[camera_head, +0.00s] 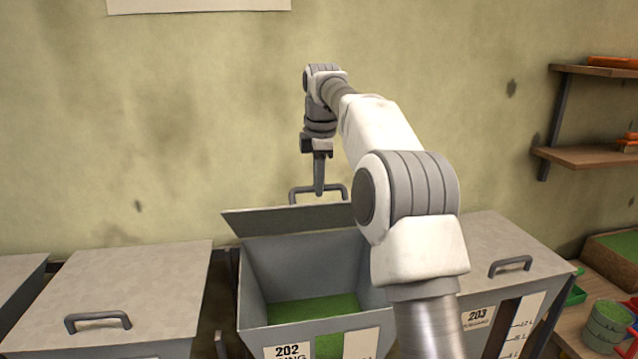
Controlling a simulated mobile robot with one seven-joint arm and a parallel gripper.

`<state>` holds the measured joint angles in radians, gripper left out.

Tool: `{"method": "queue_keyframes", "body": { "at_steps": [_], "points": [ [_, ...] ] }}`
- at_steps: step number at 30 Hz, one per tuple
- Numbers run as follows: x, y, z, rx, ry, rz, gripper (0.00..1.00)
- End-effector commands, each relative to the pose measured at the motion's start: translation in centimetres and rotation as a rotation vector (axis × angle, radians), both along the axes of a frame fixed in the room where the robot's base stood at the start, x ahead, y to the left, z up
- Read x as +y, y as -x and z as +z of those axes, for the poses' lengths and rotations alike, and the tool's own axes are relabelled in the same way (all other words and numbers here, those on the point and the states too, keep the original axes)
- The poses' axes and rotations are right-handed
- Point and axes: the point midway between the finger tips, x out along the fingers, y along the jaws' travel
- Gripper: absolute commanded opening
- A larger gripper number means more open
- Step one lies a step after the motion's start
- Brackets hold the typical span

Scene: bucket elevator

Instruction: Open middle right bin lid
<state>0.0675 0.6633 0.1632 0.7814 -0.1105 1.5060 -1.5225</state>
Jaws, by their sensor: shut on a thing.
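The lid (285,219) of the grey bin labelled 202 (251,285) is raised at its back edge, seen nearly edge-on, with the bin's inside open to view. Green material (312,308) lies in the bin. The lid's grey handle (299,191) is on the far side of the raised lid. My gripper (319,192) points down and is shut on the handle. My arm hides the right part of the lid and the bin's right side.
The bin labelled 203 (485,250) at the right is closed, with a handle on top. Another closed bin (150,285) stands at the left. A wall is behind the bins. Shelves (590,157) and green containers (607,322) are at the far right.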

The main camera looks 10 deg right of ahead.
Motion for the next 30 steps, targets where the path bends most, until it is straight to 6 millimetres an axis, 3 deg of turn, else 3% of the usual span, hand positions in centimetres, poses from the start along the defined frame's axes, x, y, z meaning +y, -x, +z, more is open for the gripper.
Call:
{"method": "queue_keyframes", "body": {
  "at_steps": [7, 8, 12, 23, 30],
  "points": [
    [0.0, -0.2, -0.7, 0.003, 0.0, 0.0, 0.0],
    [0.0, -0.2, -0.7, 0.003, 0.0, 0.0, 0.25],
    [0.0, -0.2, -0.5, 0.002, 0.0, 0.0, 0.49],
    [0.0, -0.1, 0.0, 0.0, 0.0, 0.0, 0.49],
    [0.0, 0.5, 2.9, -0.003, 0.0, 0.0, 0.49]
  ]
}}
